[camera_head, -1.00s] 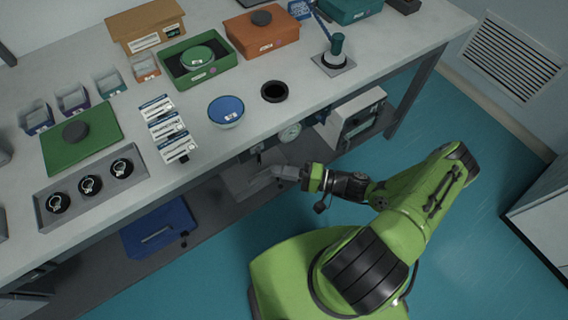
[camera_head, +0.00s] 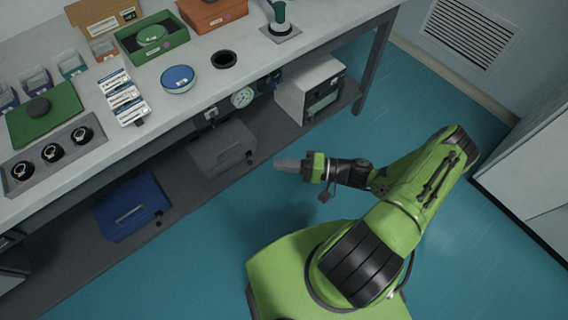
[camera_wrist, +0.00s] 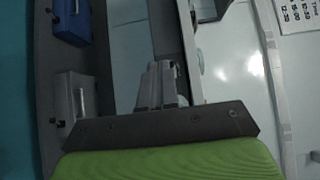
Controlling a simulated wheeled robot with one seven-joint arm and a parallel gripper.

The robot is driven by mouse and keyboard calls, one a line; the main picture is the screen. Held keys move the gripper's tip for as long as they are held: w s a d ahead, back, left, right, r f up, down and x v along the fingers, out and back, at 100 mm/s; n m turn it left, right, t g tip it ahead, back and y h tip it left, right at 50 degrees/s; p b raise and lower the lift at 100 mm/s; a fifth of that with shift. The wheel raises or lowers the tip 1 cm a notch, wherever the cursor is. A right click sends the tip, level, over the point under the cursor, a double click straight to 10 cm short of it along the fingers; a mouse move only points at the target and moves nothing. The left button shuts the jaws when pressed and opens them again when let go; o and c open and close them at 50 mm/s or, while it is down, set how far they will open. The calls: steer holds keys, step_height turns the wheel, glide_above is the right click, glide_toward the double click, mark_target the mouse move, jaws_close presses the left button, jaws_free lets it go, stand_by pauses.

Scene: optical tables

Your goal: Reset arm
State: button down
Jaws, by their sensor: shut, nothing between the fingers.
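My green arm reaches left over the blue floor in the head view, in front of the optical table (camera_head: 170,110). My gripper (camera_head: 277,163) is shut and empty, in the open air off the table's front edge. In the wrist view my gripper (camera_wrist: 160,72) points toward the underside and lower shelf of the table, with its fingers together. It touches nothing that I can see.
On the lower shelf are a blue case (camera_head: 130,205), a grey case (camera_head: 222,148) and a white instrument box (camera_head: 310,88). The tabletop holds a blue bowl (camera_head: 178,79), a green box (camera_head: 150,38) and a grey tray (camera_head: 55,150). Open floor surrounds my base.

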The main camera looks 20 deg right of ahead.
stand_by(0.3)
steer(key=s+r+n+g+h+p, duration=0.1)
steer(key=s+r+h, duration=0.4)
steer(key=r, duration=0.7)
steer(key=s+d+r+n+h+p, duration=0.1)
steer(key=s+r+h+p, duration=0.3)
steer(key=r, duration=0.7)
steer(key=s+r+n+g+h+p, duration=0.1)
steer(key=s+r+h, duration=0.4)
steer(key=r, duration=0.7)
steer(key=shift+s+d+r+n+g+h+p, duration=0.2)
steer(key=shift+s+r+n+g+h+p, duration=0.15)
steer(key=shift+n+h+p, duration=0.75)
steer(key=shift+s, duration=0.1)
